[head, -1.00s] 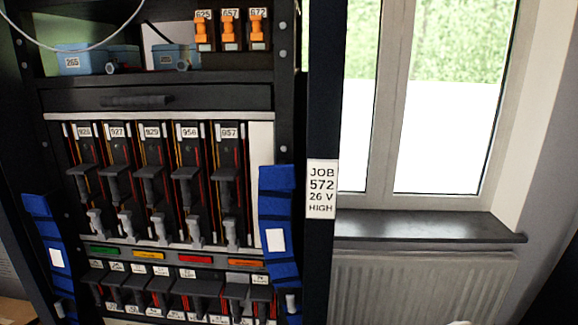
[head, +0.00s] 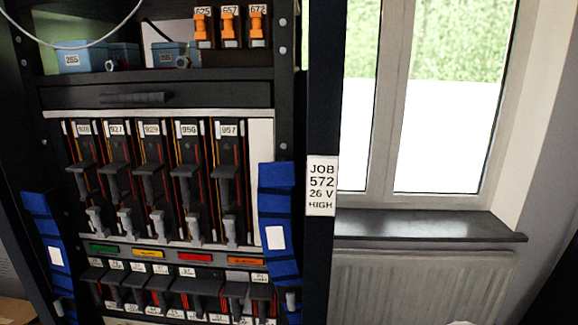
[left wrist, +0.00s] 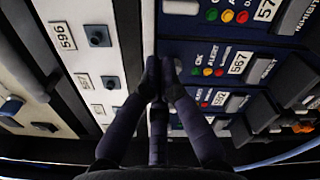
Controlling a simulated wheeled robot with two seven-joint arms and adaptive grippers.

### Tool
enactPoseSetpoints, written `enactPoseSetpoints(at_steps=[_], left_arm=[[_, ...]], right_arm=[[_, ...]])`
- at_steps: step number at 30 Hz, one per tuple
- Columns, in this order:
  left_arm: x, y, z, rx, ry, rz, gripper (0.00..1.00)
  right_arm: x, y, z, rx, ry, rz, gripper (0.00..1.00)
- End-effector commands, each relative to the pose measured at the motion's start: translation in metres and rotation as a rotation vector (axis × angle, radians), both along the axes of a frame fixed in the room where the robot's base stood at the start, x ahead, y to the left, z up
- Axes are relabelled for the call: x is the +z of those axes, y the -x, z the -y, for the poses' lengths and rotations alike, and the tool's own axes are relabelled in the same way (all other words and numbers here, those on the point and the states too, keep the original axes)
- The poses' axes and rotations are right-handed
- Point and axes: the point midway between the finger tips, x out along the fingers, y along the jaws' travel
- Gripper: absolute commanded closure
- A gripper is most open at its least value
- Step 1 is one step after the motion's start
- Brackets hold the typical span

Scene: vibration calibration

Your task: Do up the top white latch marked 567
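In the left wrist view, a label reading 567 (left wrist: 240,62) sits on a dark blue panel beside a row of green, orange and red lights. My left gripper (left wrist: 160,72) is left of that label, its two dark fingertips drawn together in front of the panel edge. I see nothing clearly held between them. A white piece (left wrist: 181,7) shows at the top edge of this view, above the fingertips; I cannot tell if it is a latch. The latch marked 567 is not clearly visible. Neither gripper shows in the head view.
In the left wrist view, a pale panel with labels 596 (left wrist: 62,36) and 592 is on the left, and dark blocks (left wrist: 292,80) stick out on the right. The head view shows a black rack (head: 285,100) of numbered modules, a JOB 572 sign (head: 321,186) and a window.

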Motion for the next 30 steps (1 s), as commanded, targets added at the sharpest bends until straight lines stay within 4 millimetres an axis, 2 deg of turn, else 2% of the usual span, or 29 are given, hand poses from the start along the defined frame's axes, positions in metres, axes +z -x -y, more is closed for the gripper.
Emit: enactPoseSetpoints(at_steps=[21,30], left_arm=[[-0.013,0.001,0.006,0.001,0.001,-0.008,1.0],[-0.009,0.001,0.009,0.005,-0.001,-0.002,1.0]], right_arm=[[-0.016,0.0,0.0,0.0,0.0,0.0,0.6],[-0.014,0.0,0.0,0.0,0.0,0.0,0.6]])
